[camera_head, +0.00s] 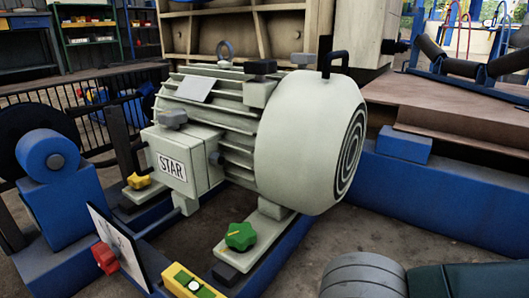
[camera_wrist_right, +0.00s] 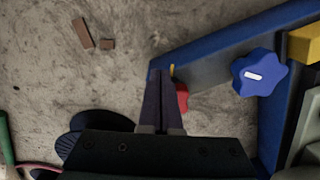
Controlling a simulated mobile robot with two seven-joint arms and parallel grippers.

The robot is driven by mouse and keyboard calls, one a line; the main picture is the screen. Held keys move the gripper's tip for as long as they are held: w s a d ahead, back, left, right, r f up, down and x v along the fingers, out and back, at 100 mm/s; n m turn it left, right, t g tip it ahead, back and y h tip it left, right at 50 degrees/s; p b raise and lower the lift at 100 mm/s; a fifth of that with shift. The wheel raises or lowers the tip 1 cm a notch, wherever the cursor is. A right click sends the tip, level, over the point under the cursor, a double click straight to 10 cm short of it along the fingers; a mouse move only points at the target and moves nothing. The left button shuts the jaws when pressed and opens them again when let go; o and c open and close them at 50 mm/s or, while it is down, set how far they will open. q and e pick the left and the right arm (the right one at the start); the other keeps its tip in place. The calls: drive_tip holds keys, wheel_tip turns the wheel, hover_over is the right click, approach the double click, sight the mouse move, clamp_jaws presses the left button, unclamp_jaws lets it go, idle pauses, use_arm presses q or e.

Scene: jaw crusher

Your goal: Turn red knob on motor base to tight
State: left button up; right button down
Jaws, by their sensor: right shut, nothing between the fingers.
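In the head view the red knob (camera_head: 105,257) is at the lower left, on the blue motor base (camera_head: 275,262) in front of a white plate (camera_head: 118,240). The pale motor (camera_head: 235,120) with a STAR box stands on the base. In the right wrist view my right gripper (camera_wrist_right: 163,73) is shut and empty, pointing toward the blue frame. A red part (camera_wrist_right: 182,97), which looks like the red knob, shows just right of the fingers and is partly hidden by them. I cannot tell whether they touch. My left gripper is in neither view.
Other knobs are near: green (camera_head: 240,236) and yellow (camera_head: 138,181) in the head view, blue (camera_wrist_right: 260,72) in the wrist view. A yellow level (camera_head: 190,282) lies at the front. A blue roller (camera_head: 48,155) stands left. Bare concrete (camera_wrist_right: 60,70) lies around the frame.

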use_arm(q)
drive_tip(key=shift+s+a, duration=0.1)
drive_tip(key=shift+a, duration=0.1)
use_arm(e)
drive_tip(key=shift+w+d, duration=0.25)
drive_tip(key=shift+w, duration=0.1)
idle(0.4)
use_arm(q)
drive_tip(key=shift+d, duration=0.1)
use_arm(e)
drive_tip(key=shift+w+a, duration=0.15)
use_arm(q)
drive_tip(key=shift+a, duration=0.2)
use_arm(e)
drive_tip(key=shift+w+a, duration=0.25)
drive_tip(key=shift+w, duration=0.3)
drive_tip(key=shift+w+a, duration=0.25)
drive_tip(key=shift+w, duration=0.5)
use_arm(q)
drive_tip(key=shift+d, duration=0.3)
use_arm(e)
drive_tip(key=shift+a, duration=0.25)
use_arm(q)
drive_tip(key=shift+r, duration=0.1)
use_arm(e)
drive_tip(key=shift+r, duration=0.1)
